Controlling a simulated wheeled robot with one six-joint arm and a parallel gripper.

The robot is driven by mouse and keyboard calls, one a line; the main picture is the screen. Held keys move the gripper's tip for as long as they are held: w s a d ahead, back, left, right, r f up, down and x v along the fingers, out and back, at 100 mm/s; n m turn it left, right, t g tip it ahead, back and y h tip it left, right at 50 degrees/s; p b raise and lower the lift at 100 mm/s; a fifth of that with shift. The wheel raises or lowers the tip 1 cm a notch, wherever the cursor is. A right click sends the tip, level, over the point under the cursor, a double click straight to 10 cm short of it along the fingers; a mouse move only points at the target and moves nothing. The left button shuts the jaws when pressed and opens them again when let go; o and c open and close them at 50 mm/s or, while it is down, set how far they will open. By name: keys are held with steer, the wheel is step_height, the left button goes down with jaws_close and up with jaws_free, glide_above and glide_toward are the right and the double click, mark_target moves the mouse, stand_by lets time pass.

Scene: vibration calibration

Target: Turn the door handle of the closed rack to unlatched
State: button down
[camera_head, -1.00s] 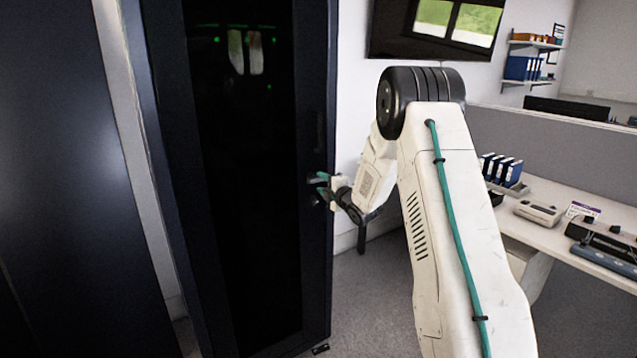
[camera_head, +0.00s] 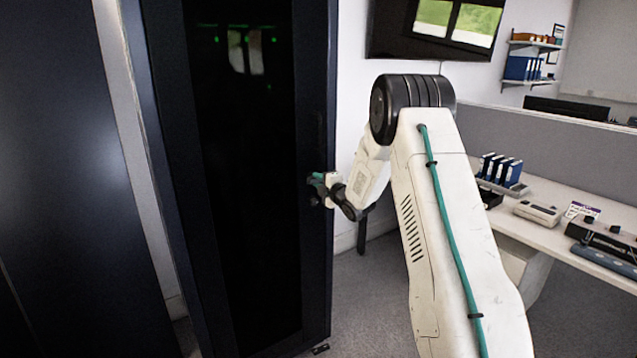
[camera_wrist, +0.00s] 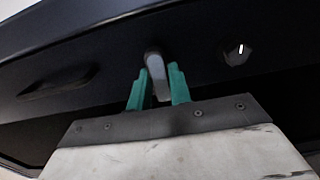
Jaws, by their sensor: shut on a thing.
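The closed rack (camera_head: 313,270) is a tall dark cabinet with a dark glass door, left of my arm in the head view. My gripper (camera_head: 318,181) is at the right edge of its door. In the wrist view my gripper (camera_wrist: 158,88) has its two green fingers on either side of a grey door handle (camera_wrist: 154,63) and is shut on it. The handle's far end rises above the fingertips against the dark door frame. In the head view the handle is mostly hidden by the gripper.
A round lock-like fitting (camera_wrist: 236,53) and a dark elongated recess (camera_wrist: 58,83) sit on the door frame either side of the handle. A desk (camera_head: 520,222) with binders and devices stands at the right. Another dark cabinet (camera_head: 70,180) is at the left.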

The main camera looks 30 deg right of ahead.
steer(key=m, duration=1.3)
steer(key=shift+m, duration=2.3)
steer(key=c, duration=1.3)
jaws_free()
